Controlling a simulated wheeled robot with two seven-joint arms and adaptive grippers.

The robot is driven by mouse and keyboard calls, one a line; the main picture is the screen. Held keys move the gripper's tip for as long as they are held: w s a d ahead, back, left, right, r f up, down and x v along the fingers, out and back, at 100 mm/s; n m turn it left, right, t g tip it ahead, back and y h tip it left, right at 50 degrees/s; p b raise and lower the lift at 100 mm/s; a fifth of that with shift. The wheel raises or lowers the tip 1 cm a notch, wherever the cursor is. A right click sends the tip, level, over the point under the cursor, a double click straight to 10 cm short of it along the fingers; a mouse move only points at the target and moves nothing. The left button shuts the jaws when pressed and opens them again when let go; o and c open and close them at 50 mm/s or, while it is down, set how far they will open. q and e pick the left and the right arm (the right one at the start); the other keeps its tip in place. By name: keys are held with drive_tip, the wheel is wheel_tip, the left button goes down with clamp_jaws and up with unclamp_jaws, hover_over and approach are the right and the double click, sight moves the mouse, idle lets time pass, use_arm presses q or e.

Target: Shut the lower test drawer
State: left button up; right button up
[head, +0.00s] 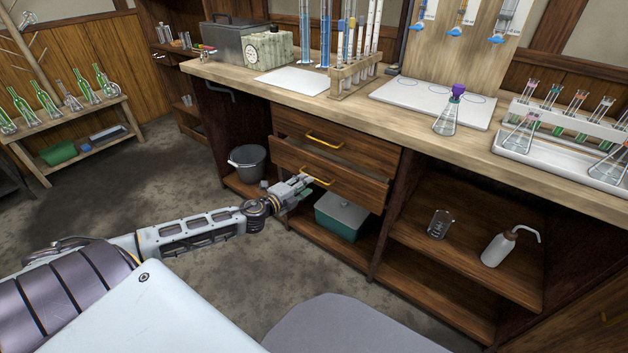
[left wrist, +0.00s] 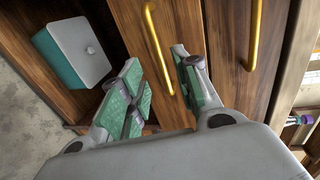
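The lower drawer (head: 352,187) is a brown wooden drawer with a brass bar handle (head: 317,178). It stands partly out from the cabinet, its front ahead of the closed upper drawer (head: 365,151). My left gripper (head: 303,184) is at the left part of the lower drawer's front, close to its handle. In the left wrist view, the gripper (left wrist: 156,62) has its two green-padded fingers apart, with the lower handle (left wrist: 156,40) showing between and beyond them. I cannot tell whether a finger touches the handle or drawer. My right gripper is not in view.
A teal box with a grey lid (head: 342,214) sits on the shelf below the lower drawer. A dark bucket (head: 247,162) stands to its left. Glassware crowds the bench top (head: 420,112) above. The floor (head: 190,180) left of the cabinet is clear.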

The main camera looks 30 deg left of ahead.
use_arm(q)
drive_tip(key=shift+b+x, duration=0.65)
drive_tip(key=shift+x, duration=2.6)
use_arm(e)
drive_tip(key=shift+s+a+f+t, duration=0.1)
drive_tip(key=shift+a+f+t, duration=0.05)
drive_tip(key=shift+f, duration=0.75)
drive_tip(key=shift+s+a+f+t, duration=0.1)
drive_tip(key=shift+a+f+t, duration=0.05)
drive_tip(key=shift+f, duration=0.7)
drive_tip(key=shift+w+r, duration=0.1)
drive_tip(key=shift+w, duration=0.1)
use_arm(q)
clamp_jaws()
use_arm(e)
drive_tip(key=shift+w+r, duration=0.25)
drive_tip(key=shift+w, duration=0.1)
